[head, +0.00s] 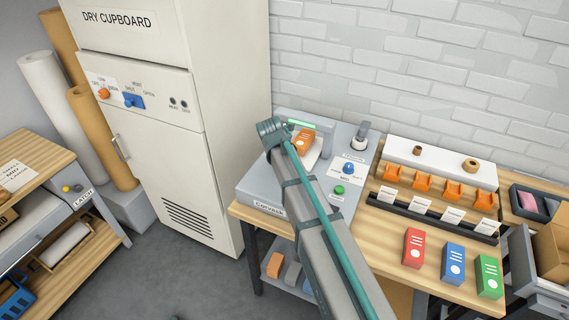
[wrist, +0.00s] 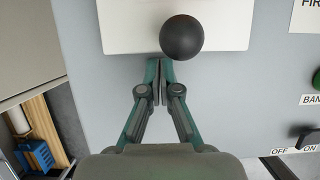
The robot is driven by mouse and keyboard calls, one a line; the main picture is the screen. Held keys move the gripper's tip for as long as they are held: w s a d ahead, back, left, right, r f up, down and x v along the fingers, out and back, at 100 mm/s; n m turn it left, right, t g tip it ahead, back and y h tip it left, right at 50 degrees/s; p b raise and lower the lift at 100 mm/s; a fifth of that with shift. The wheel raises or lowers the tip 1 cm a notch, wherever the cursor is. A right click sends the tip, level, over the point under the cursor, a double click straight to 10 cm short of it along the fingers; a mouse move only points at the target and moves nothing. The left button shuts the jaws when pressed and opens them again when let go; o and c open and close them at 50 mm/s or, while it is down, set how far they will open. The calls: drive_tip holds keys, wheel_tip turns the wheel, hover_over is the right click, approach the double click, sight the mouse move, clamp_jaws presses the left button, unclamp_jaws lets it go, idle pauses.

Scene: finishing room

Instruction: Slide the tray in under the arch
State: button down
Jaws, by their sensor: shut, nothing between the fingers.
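The white tray (head: 316,152) lies on the grey machine top on the bench, partly hidden by my arm in the head view. An orange block with white marks (head: 302,140) is at it, near the grey arch (head: 318,122) with a green light strip. In the wrist view the tray (wrist: 120,32) fills the top middle, with a round black knob (wrist: 182,37) at its near edge. My gripper (wrist: 160,66) is shut and empty, its fingertips just short of the tray's near edge, slightly left of the knob. I cannot tell whether they touch. The arch is outside the wrist view.
Right of the tray are a panel with a blue knob (head: 348,168) and green button (head: 339,190). A rack of orange holders (head: 422,184) and red, blue and green boxes stand further right. The dry cupboard (head: 160,170) stands left of the bench.

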drive_tip(key=s, duration=0.1)
drive_tip(key=s+a+p, duration=0.1)
drive_tip(key=s, duration=0.1)
drive_tip(key=shift+s+a+r, duration=0.15)
drive_tip(key=shift+s+a, duration=0.05)
drive_tip(key=shift+s, duration=0.05)
drive_tip(key=b+v, duration=0.3)
drive_tip(key=v, duration=0.6)
drive_tip(key=shift+r, duration=0.3)
drive_tip(key=shift+a, duration=0.15)
